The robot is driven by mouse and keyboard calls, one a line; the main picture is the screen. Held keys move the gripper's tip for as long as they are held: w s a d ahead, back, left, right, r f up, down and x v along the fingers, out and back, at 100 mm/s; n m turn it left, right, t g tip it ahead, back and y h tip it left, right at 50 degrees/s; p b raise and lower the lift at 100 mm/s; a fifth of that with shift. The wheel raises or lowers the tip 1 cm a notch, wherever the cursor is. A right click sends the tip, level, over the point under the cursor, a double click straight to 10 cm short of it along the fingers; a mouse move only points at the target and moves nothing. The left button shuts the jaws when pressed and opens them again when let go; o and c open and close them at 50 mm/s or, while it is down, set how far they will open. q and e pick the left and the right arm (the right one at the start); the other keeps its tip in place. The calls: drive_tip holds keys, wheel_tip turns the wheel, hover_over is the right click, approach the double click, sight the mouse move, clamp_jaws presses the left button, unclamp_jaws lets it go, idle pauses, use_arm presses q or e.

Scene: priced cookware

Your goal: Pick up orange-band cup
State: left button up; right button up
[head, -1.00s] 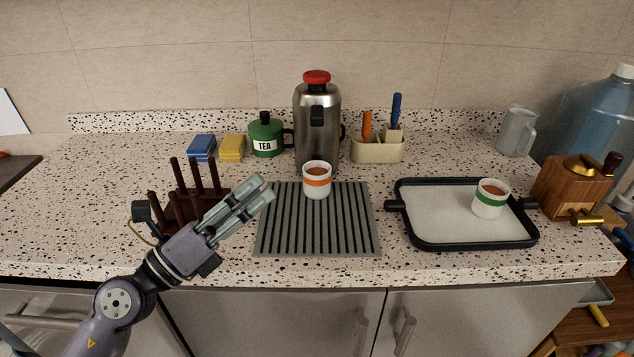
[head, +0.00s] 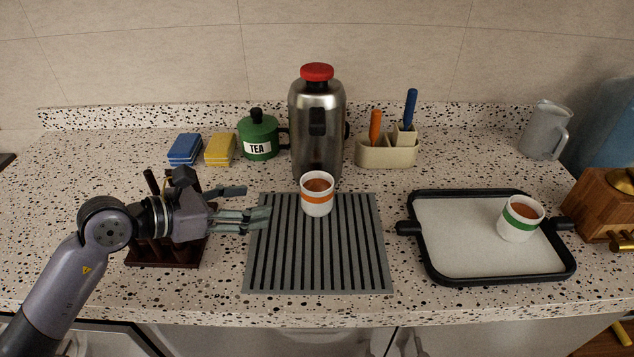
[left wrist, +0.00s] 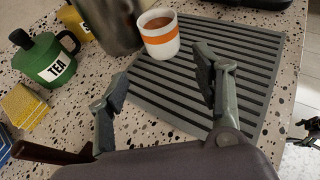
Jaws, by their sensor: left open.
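The orange-band cup (head: 317,194) is white with an orange stripe and holds a brown liquid. It stands upright at the back of the grey ribbed mat (head: 315,270), in front of the steel flask. My left gripper (head: 256,206) is open and empty, left of the cup and apart from it, over the mat's left edge. In the left wrist view the cup (left wrist: 160,37) stands beyond the spread fingers (left wrist: 160,82).
A steel flask (head: 317,130) with a red lid stands close behind the cup. A green TEA pot (head: 259,138) and sponges (head: 220,150) are behind left. A dark rack (head: 163,252) is under my left arm. A tray (head: 470,262) with a green-band cup (head: 520,219) is at right.

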sight(316, 193)
use_arm(q)
drive_tip(key=x, duration=0.2)
drive_tip(key=p+x, duration=0.1)
drive_tip(key=x, duration=0.3)
drive_tip(key=shift+w+d+r+p, duration=0.1)
drive_tip(key=shift+d+r+p, duration=0.15)
drive_tip(key=shift+p, duration=0.1)
drive_tip(key=p+x, duration=0.1)
drive_tip(key=x, duration=0.4)
drive_tip(key=shift+w+f, duration=0.25)
drive_tip(key=shift+w+d+f, duration=0.1)
drive_tip(key=shift+d, duration=0.1)
drive_tip(key=shift+w+d+f, duration=0.1)
drive_tip(key=shift+w+d, duration=0.05)
drive_tip(key=shift+d, duration=0.05)
drive_tip(key=p+x, duration=0.1)
drive_tip(key=x, duration=0.3)
drive_tip(key=shift+w+d+f, duration=0.15)
drive_tip(key=shift+d+f, duration=0.1)
drive_tip(key=shift+f, duration=0.05)
use_arm(e)
drive_tip(key=r, duration=0.1)
drive_tip(key=s+r, duration=0.1)
drive_tip(key=r, duration=0.2)
drive_tip(key=shift+s+d, duration=0.2)
drive_tip(key=shift+s, duration=0.2)
use_arm(q)
drive_tip(key=shift+a, duration=0.1)
drive_tip(key=shift+c, duration=0.5)
